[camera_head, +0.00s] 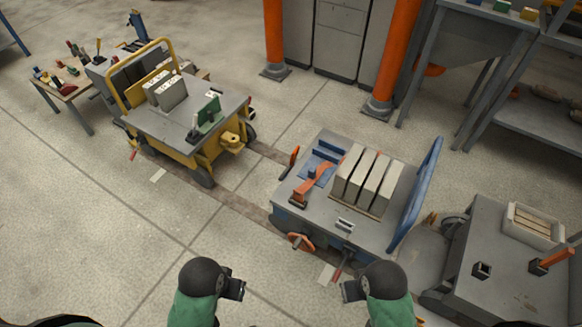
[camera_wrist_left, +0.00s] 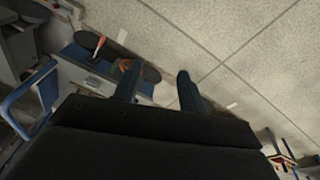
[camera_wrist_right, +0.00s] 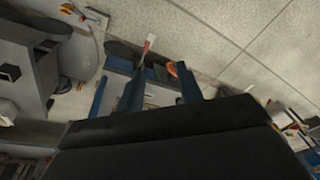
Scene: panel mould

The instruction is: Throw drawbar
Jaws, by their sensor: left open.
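A grey-topped cart with blue parts (camera_head: 320,222) stands ahead of me. A short red-handled bar (camera_head: 338,272) sticks out low from its near side, and I take it for the drawbar, though I cannot be sure. It also shows in the left wrist view (camera_wrist_left: 99,46) and the right wrist view (camera_wrist_right: 148,44). An orange handwheel (camera_head: 301,242) sits left of it. My left gripper (camera_head: 240,288) is open and empty, left of the bar. My right gripper (camera_head: 345,290) is open, just nearer to me than the bar; they look apart.
The blue cart carries several pale slabs (camera_head: 351,170) and an orange clamp (camera_head: 312,183). A yellow cart (camera_head: 180,137) stands at the back left. A grey table (camera_head: 500,275) stands close on the right. Floor (camera_head: 110,240) to the left is clear.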

